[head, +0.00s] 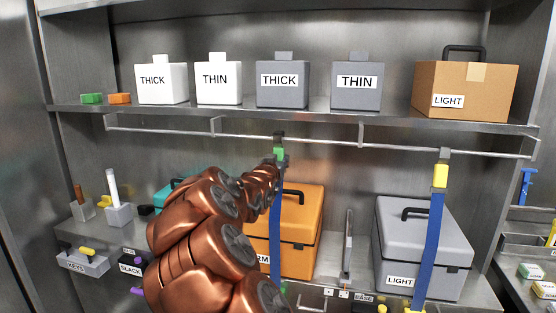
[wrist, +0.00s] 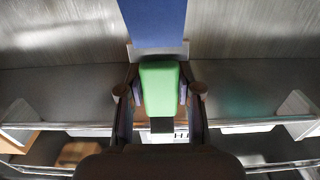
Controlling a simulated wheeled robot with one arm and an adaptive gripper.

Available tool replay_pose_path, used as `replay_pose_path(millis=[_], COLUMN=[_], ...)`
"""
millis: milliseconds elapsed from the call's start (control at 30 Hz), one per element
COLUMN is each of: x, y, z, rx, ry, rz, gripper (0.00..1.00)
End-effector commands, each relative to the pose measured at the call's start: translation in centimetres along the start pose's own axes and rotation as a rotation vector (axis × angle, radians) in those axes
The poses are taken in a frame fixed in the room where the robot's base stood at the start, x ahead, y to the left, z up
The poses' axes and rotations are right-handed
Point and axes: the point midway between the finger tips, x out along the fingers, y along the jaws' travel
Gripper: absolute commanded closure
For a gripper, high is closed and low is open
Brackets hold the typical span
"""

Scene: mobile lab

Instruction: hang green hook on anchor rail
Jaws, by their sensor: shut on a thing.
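The green hook (head: 279,154) has a green body, a dark top and a blue strap (head: 275,215) hanging below it. My gripper (head: 280,163) is shut on the green body. In the wrist view the green hook (wrist: 160,85) sits between the two fingers (wrist: 160,92), with its dark end pointing down the picture. The anchor rail (head: 400,148) is a thin metal bar under the upper shelf. In the head view the hook's dark top overlaps the rail. I cannot tell whether it is seated on the rail or only in front of it.
A yellow hook (head: 440,175) with a blue strap hangs on the rail at right. Brackets hold the rail under the shelf (head: 205,112), which carries jugs and a cardboard box (head: 464,90). An orange case (head: 300,225) and a grey case (head: 425,245) stand below.

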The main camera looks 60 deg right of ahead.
Motion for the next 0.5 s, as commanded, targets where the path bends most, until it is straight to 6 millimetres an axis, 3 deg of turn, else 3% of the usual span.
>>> replay_pose_path(millis=[467,500], x=[-0.03,-0.03], y=[-0.04,-0.04], z=[0.4,0.4], rx=[0.0,0.0], ry=[0.003,0.003], rz=[-0.001,-0.001], gripper=[1.0,0.64])
